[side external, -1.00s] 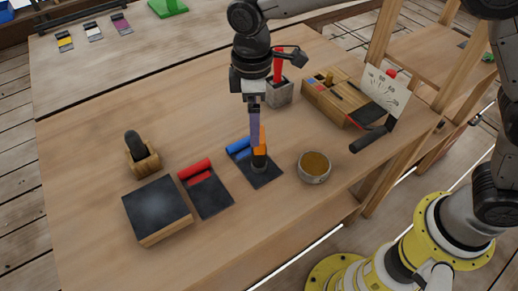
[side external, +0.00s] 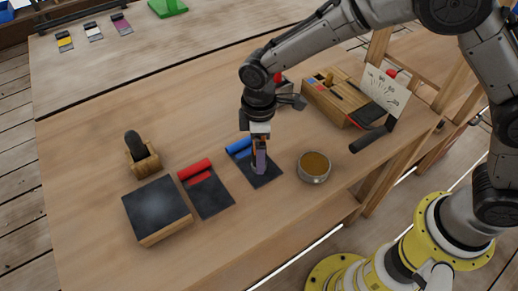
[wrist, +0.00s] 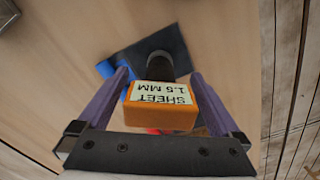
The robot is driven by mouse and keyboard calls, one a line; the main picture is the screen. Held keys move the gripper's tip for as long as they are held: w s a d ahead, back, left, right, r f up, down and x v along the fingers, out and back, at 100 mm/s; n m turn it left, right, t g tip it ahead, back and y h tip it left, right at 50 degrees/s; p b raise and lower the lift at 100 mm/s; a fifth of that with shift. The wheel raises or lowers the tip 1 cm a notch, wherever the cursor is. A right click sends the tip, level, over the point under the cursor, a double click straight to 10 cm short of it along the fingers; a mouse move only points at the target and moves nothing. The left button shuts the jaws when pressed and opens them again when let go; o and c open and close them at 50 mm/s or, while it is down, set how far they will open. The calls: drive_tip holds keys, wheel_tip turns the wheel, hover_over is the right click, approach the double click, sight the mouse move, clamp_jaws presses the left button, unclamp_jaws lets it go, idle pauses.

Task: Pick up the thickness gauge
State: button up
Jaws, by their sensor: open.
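The thickness gauge (wrist: 160,110) is an orange block with a pale label reading "SHEET 1.5 MM" and a dark round lower part. It stands over a dark plate with a blue handle (side external: 266,180). My gripper (side external: 260,165) is low over that plate, and its fingers hide most of the gauge in the side view. In the wrist view my gripper (wrist: 160,74) is open, with one purple finger on each side of the orange block. A gap shows at the left finger; I cannot tell whether the right finger touches.
A red-handled dark plate (side external: 212,198) and a dark-topped block (side external: 158,208) lie to the left. A round tin (side external: 314,168) stands close on the right. A wooden box (side external: 338,98) and a dial card (side external: 385,90) are behind right.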

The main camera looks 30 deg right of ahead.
drive_tip(key=shift+r, duration=0.1)
clamp_jaws()
idle(0.3)
